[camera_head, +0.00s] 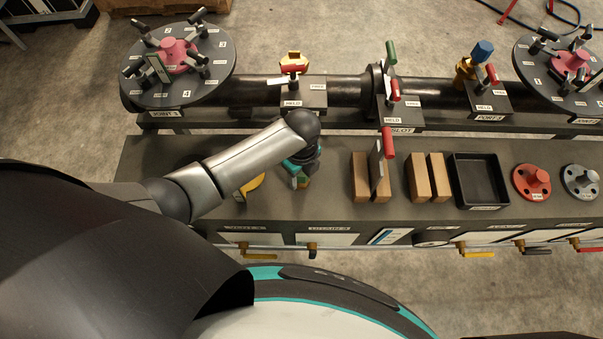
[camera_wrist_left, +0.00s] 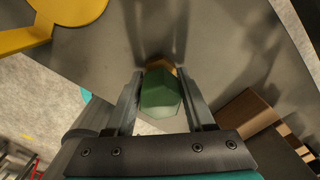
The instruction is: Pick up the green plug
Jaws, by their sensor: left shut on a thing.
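The green plug (camera_wrist_left: 158,95) sits between the two fingers of my left gripper (camera_wrist_left: 160,108) in the left wrist view, with a yellowish-brown part at its far end. The gripper is shut on it, one finger on each side. In the head view my left gripper (camera_head: 298,172) points down over the grey bench, and only a small green part of the plug (camera_head: 303,181) shows below it. I cannot tell whether the plug touches the bench. My right gripper is not in view.
To the right are wooden blocks (camera_head: 361,178) with a red-handled piece, a black tray (camera_head: 479,180), a red flange (camera_head: 531,182) and a grey flange (camera_head: 580,181). A black pipe with clamps runs behind the bench.

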